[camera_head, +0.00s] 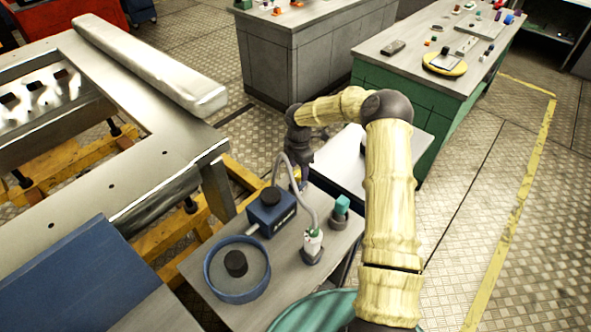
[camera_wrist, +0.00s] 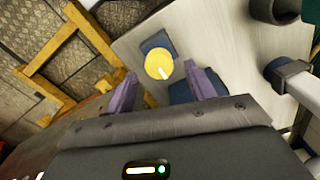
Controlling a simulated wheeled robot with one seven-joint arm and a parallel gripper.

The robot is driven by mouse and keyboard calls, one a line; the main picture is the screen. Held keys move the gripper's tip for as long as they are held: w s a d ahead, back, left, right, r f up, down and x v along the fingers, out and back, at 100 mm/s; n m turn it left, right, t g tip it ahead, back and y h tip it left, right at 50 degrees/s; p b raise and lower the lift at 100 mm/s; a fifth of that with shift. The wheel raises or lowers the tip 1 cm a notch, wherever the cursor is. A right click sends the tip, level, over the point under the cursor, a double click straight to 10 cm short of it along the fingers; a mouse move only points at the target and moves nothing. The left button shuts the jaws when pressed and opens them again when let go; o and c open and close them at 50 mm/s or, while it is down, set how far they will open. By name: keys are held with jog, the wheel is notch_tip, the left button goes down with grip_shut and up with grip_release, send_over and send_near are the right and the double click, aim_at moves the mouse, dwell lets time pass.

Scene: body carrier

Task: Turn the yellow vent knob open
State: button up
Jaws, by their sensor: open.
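The yellow vent knob (camera_wrist: 156,62) shows in the wrist view as a round disc with a white pointer mark toward its lower right. It sits on a dark blue base on a pale panel. My gripper (camera_wrist: 160,72) has its two purple fingers apart, one on each side of the knob in the picture; I cannot tell whether they touch it. In the head view my gripper (camera_head: 300,178) points down behind the blue box and the grey hose. The knob is hidden there.
A metal frame (camera_head: 130,175) stands at left. Floor is clear at right.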

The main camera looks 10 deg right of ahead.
jog(key=shift+f, duration=1.1)
jog(key=shift+c, duration=0.4)
